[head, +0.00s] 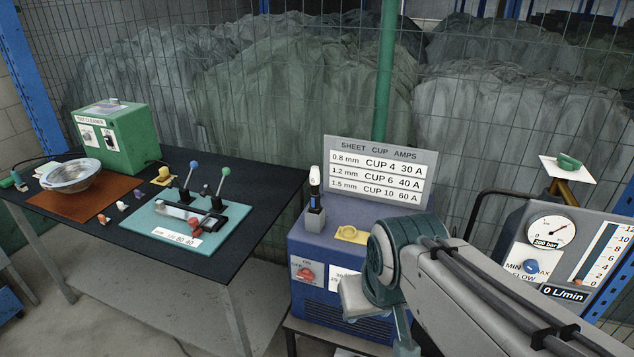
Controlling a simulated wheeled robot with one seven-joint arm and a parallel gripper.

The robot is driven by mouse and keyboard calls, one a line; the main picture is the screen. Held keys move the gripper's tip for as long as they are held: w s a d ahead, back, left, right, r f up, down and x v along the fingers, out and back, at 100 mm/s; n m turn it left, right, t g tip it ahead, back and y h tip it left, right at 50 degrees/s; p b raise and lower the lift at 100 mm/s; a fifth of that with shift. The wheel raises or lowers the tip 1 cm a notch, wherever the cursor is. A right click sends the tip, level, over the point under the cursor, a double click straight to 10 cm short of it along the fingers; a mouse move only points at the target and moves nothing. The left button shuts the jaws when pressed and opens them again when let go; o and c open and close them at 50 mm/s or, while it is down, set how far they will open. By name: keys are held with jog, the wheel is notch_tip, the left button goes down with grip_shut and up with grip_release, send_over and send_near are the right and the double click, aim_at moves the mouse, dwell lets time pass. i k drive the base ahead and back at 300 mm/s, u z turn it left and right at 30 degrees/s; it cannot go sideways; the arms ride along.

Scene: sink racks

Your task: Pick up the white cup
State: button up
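Several small cups lie loose on the dark bench at the left, just right of the brown mat. The middle one looks whitish, the white cup (122,206) as far as I can tell. An orange cup (102,219) lies nearer and a purplish one (137,194) lies farther off. They are small, so their exact shape is unclear. My arm comes in from the lower right and bends down in front of the blue machine, well to the right of the cups. My gripper's fingertips do not show.
A metal bowl (70,175) stands on the brown mat (78,207). A green box (117,138) stands behind. A teal plate (160,226) with levers lies right of the cups. The blue machine (305,245) carries a torch holder and a cup chart (380,171). A gauge panel stands far right.

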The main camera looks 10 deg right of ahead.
aim_at(314, 176)
jog(key=u, duration=0.4)
jog(key=i, duration=1.05)
jog(key=z, duration=0.65)
